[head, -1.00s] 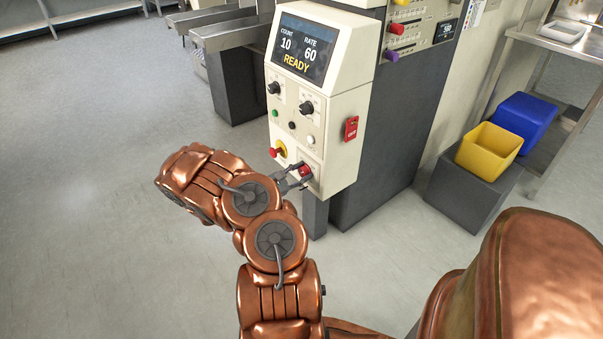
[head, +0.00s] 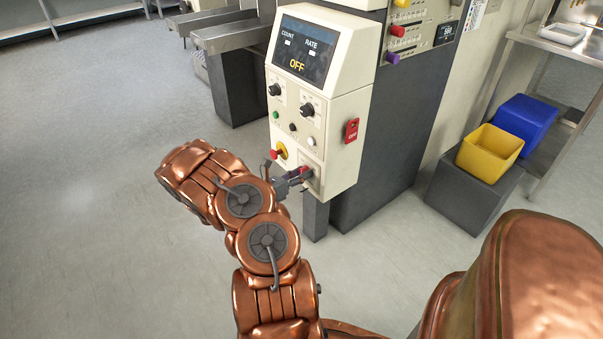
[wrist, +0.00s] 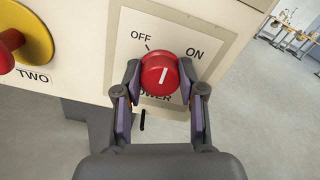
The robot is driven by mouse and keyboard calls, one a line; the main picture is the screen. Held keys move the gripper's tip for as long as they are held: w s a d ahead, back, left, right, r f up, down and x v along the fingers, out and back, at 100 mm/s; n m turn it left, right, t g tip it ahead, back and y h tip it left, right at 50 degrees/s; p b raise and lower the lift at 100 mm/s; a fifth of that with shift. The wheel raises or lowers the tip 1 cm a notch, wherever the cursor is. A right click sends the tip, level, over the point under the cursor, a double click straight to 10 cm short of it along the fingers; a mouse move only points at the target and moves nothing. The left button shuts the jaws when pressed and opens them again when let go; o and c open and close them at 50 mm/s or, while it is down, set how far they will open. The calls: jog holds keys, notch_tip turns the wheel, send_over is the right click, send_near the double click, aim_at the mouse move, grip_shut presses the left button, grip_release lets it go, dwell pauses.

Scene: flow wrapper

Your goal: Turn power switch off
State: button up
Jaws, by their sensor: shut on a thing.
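The power switch is a red round knob with a white mark (wrist: 160,76), on a plate labelled OFF, ON and POWER (wrist: 185,42) in the wrist view. Its white mark stands close to upright in that view, leaning slightly right at the top. My gripper (wrist: 160,88) has one finger on each side of the knob and is shut on it. In the head view the gripper (head: 300,176) reaches the lower right of the cream control panel (head: 345,110), and the knob is partly hidden. The panel's screen (head: 304,50) reads OFF.
A red emergency knob on a yellow disc (head: 279,151) sits just left of the switch; it also shows in the wrist view (wrist: 12,45). Other knobs and buttons are above. A red tag (head: 351,131) is on the panel's side. Yellow (head: 489,152) and blue bins stand at right.

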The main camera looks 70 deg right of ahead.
jog(key=n+p, duration=0.1)
jog(key=n, duration=0.3)
jog(key=shift+s+f+n, duration=0.1)
jog(key=shift+n, duration=0.2)
jog(key=shift+f+n+p, duration=0.1)
jog(key=shift+n+p, duration=0.6)
jog(key=shift+n, duration=1.2)
jog(key=o, duration=1.1)
jog(key=shift+o, duration=0.2)
jog(key=v, duration=1.2)
